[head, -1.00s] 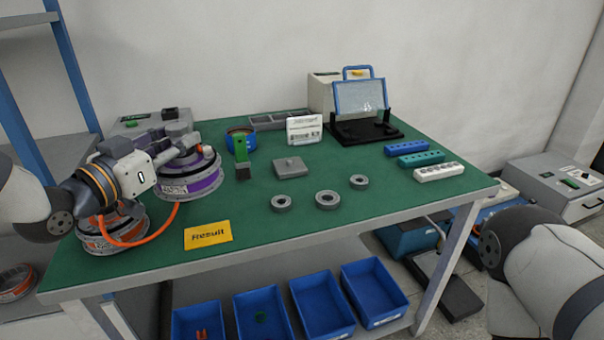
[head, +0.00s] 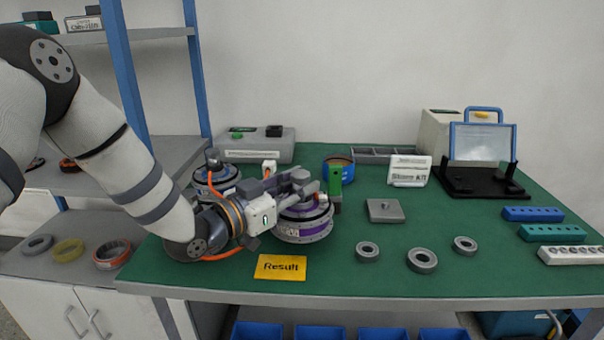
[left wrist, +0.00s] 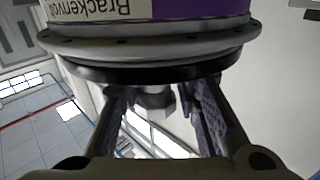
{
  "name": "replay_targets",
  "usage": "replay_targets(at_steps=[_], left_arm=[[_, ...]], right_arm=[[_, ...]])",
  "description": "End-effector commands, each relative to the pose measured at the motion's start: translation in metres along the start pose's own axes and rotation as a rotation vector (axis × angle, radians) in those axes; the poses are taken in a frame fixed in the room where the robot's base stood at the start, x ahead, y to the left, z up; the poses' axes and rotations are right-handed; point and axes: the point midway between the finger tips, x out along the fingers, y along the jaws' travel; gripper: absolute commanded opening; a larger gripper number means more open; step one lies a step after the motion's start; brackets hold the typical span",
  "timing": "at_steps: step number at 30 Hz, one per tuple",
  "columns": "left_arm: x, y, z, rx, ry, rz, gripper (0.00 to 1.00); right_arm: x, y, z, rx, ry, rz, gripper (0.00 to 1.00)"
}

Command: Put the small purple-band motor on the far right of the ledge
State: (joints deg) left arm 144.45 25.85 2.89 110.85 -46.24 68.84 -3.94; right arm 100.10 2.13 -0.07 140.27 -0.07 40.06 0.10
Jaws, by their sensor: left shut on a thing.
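The purple-band motor (head: 303,224) is a round grey drum with a purple label band, at the front left of the green table. My left gripper (head: 299,184) is shut on its top, its fingers around the upper stub. In the left wrist view the motor's flange and purple label (left wrist: 150,22) fill the top, with the fingers (left wrist: 160,105) below. I cannot tell whether its base touches the table. A grey side ledge (head: 68,270) with several rings stands left of the table; I cannot tell whether it is the task's ledge. My right gripper is out of view.
Another motor (head: 216,180) stands behind my left arm. A green block (head: 335,181) stands close behind the motor. A blue post (head: 135,80) rises at the left.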

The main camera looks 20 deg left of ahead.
Motion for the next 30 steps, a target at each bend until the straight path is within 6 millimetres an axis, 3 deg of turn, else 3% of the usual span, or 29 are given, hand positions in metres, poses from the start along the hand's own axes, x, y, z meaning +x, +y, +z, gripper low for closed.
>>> replay_targets(at_steps=[5, 15, 16, 18, 28, 30], left_arm=[[0.001, 0.001, 0.027, -0.002, 0.005, 0.000, 0.00], [0.001, 0.000, 0.027, 0.001, 0.009, 0.000, 0.00], [0.000, 0.000, 0.031, -0.001, -0.001, -0.001, 0.32], [0.000, 0.000, 0.031, -0.001, 0.000, -0.001, 0.48], [0.000, 0.000, 0.028, 0.000, 0.001, -0.001, 0.50], [-0.010, -0.001, 0.028, 0.000, -0.002, -0.003, 0.50]], right_arm=[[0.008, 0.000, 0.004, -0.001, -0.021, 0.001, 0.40], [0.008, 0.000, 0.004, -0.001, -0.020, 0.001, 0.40], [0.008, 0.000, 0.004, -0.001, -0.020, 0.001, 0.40], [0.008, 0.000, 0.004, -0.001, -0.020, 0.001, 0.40], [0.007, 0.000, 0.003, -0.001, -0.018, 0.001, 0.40], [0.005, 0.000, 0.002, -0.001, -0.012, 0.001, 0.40]])
